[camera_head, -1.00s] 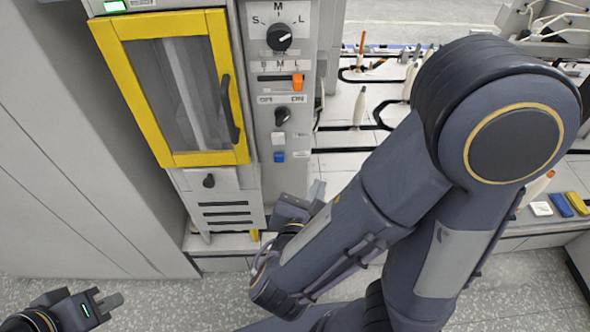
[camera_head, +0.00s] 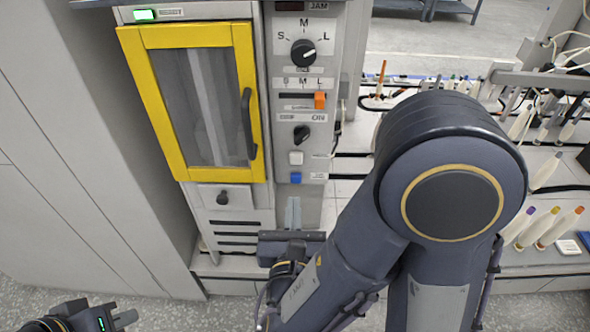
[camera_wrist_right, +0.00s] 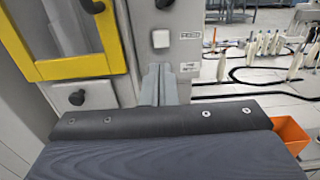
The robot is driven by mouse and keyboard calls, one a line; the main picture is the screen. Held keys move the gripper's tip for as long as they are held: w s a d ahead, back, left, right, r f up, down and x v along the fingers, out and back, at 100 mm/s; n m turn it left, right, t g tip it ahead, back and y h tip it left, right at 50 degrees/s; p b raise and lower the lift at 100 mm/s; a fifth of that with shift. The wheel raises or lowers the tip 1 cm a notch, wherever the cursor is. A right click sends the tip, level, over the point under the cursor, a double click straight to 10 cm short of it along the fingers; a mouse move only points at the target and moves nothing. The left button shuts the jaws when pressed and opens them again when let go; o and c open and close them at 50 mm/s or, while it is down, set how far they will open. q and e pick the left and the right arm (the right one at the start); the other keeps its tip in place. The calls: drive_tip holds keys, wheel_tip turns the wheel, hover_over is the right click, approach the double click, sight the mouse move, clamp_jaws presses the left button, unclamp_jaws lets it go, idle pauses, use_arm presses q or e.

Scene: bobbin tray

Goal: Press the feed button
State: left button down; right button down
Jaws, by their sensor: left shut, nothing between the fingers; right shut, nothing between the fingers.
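The control panel (camera_head: 318,140) carries a white square button (camera_head: 296,158) with a blue square button (camera_head: 296,177) below it; which is the feed button I cannot read. The white button also shows in the right wrist view (camera_wrist_right: 161,38), above my fingertips. The blue button is hidden there, seemingly behind the fingers. My right gripper (camera_head: 292,203) is shut and empty, its fingers pointing at the panel just below the blue button in the head view. Contact cannot be made out. My left gripper (camera_head: 134,316) is shut and empty at the bottom left, away from the panel.
Left of the buttons is a yellow-framed door (camera_head: 150,110) with a dark handle. Dark knobs (camera_head: 303,53) and an orange slider (camera_head: 320,100) sit above the buttons. A bench (camera_head: 545,258) with bobbins is at right. My right arm covers part of it.

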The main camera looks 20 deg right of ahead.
sight(295, 160)
drive_tip(key=x, duration=1)
drive_tip(key=shift+w, duration=0.15)
